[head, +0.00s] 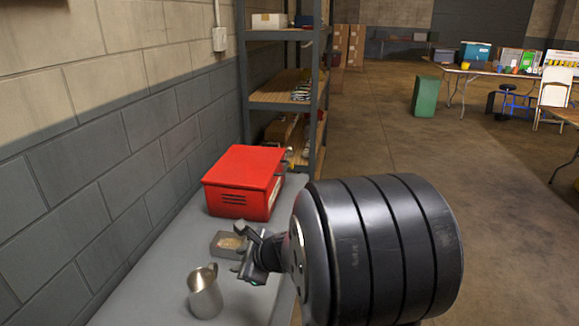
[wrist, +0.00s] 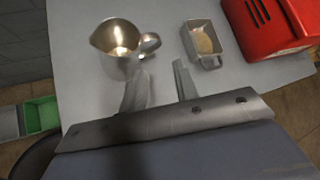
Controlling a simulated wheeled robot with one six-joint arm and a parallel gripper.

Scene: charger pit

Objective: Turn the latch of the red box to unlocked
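The red box (head: 243,182) stands on the grey tabletop (head: 165,250) near the wall, with dark slots on its front. It also shows at the upper right of the wrist view (wrist: 262,28). Small grey parts show at its right edge in the head view, but I cannot tell whether they are its latch or how a latch is set. My gripper (head: 252,262) is over the table in front of the box and apart from it. In the wrist view my gripper (wrist: 162,70) has its two fingers spread with nothing between them. My arm hides the table's right part.
A steel pitcher (head: 205,292) and a small metal tin (head: 228,244) stand on the table near my gripper. A metal shelf unit (head: 283,97) stands behind the box and the wall is to the left. Open floor (head: 385,140) lies to the right.

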